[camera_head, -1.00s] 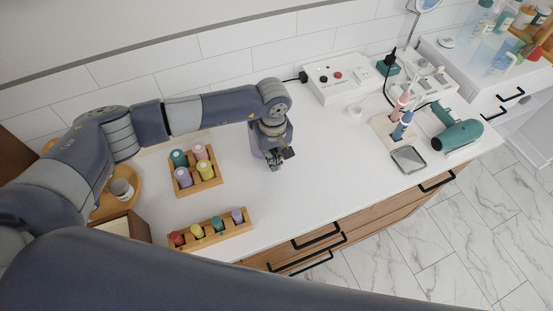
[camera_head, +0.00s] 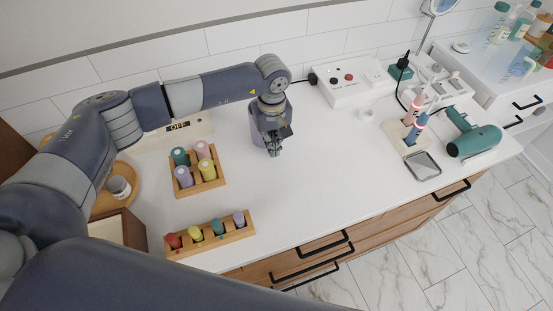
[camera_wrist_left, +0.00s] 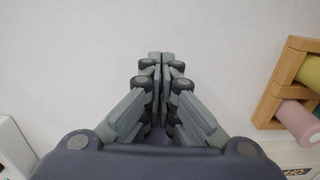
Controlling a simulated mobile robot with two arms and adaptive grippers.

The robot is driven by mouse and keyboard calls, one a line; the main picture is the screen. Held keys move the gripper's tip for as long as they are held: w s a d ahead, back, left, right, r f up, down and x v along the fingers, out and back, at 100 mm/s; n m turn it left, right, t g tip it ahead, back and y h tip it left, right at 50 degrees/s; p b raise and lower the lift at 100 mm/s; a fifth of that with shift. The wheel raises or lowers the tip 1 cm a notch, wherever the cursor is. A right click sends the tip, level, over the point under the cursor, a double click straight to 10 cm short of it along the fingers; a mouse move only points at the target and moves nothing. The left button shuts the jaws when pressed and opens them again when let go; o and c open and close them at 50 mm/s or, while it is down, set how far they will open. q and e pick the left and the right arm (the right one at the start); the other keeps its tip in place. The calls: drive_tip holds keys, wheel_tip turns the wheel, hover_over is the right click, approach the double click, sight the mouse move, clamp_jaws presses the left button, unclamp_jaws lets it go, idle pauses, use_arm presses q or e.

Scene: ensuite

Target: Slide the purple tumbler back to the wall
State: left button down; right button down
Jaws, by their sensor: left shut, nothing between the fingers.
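My right gripper is not in view.
A wooden rack (camera_head: 207,186) with several coloured bottles stands left of the gripper, and another rack (camera_head: 210,242) lies nearer the front edge. A white socket box (camera_head: 345,92), a mirror tray (camera_head: 422,166) and a teal hair dryer (camera_head: 474,139) are to the right. The middle counter is clear.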

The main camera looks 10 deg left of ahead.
use_arm(q)
drive_tip(key=w+a+b, duration=0.2)
drive_tip(key=w+b, duration=0.1)
drive_tip(key=w+a+b, duration=0.2)
drive_tip(key=w+b, duration=0.1)
drive_tip(key=w+a+b, duration=0.2)
drive_tip(key=w+b, duration=0.1)
drive_tip(key=shift+w+f+b, duration=0.15)
drive_tip(key=shift+w+b, duration=0.1)
drive_tip(key=shift+b, duration=0.05)
drive_tip(key=shift+w+a+b, duration=0.3)
drive_tip(key=shift+w+a, duration=0.15)
drive_tip(key=shift+w, duration=0.1)
drive_tip(key=shift+r, duration=0.2)
drive_tip(key=shift+d, duration=0.1)
